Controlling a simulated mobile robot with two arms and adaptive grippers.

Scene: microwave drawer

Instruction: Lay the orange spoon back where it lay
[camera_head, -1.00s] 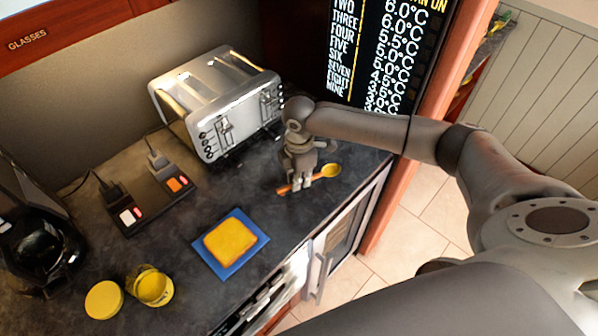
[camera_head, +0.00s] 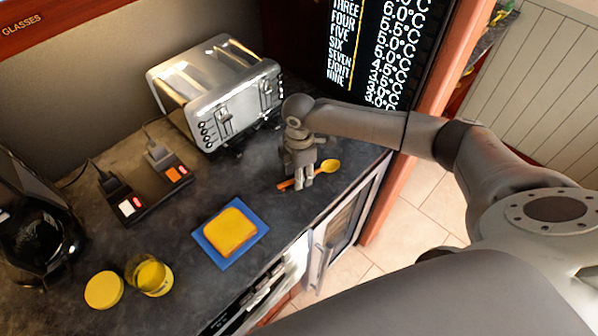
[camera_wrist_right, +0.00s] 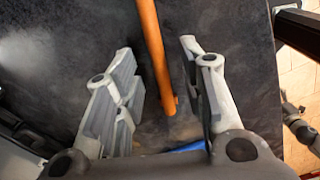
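The orange spoon (camera_head: 330,167), with a yellow bowl and an orange handle, lies on the dark counter right of the blue square with the bread slice. My right gripper (camera_head: 304,183) is over its handle and hides part of it. In the right wrist view the orange handle (camera_wrist_right: 152,50) runs between the two fingers of my right gripper (camera_wrist_right: 160,85), with a gap on each side. The fingers are apart and hold nothing. The spoon's bowl is out of the wrist view. My left gripper is not in view.
A silver toaster (camera_head: 215,90) stands behind the gripper. The counter's front edge is close to the spoon.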

